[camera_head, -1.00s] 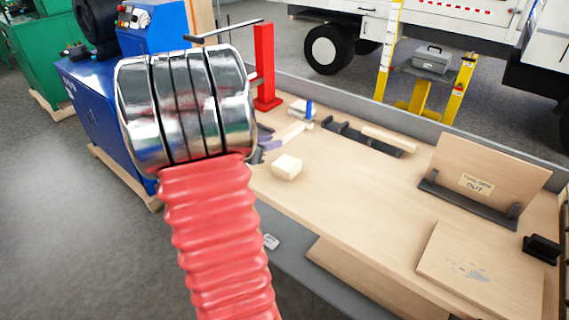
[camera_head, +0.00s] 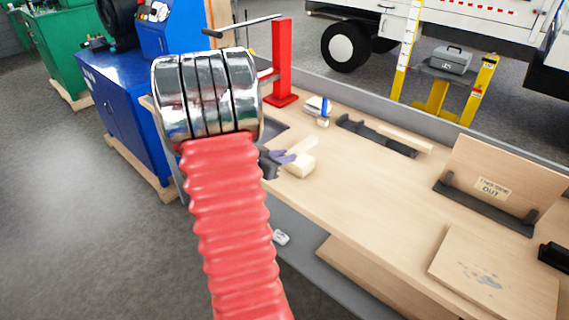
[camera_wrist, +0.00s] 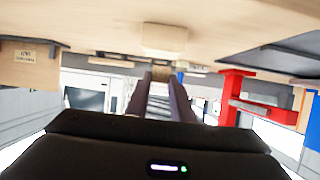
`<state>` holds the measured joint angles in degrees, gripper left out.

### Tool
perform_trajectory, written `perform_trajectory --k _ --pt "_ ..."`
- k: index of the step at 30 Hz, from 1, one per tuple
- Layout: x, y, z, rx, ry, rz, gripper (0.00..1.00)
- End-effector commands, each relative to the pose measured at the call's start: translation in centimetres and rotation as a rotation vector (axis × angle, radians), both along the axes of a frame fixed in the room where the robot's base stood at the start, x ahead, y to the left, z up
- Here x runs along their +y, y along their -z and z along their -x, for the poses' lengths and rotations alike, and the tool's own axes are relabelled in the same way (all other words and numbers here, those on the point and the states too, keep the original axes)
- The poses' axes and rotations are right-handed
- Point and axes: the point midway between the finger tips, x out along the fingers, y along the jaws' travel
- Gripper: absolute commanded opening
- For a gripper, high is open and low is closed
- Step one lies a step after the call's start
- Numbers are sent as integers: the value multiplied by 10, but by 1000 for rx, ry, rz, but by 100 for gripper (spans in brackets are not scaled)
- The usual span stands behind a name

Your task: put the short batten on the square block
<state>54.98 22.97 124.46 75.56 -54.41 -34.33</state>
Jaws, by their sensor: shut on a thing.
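The square block (camera_head: 299,168) is a pale wooden block on the bench top near its front left edge. It also shows in the wrist view (camera_wrist: 165,38), where the bench is at the top of the picture. My gripper (camera_head: 280,158), with dark and purple fingers, is just left of the block. It is shut on the short batten (camera_head: 302,145), a pale stick pointing right, just above or behind the block in the head view. In the wrist view the batten's end (camera_wrist: 160,74) shows between the fingers (camera_wrist: 160,92). I cannot tell whether batten and block touch.
A dark rack (camera_head: 375,137) with a longer pale batten (camera_head: 405,139) lies behind the block. A red stand (camera_head: 282,62) and a small blue-and-white item (camera_head: 318,108) stand at the back left. A board in a dark holder (camera_head: 483,208) is to the right. The middle bench is clear.

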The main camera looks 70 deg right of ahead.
Motion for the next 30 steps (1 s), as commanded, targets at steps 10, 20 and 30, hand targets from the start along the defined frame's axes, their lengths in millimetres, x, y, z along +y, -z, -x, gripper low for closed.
perform_trajectory --k 10,20,30 --pt "0 30 0 0 0 -1 0" --pt "0 32 0 0 0 -1 0" --pt "0 31 -1 0 0 -1 40"
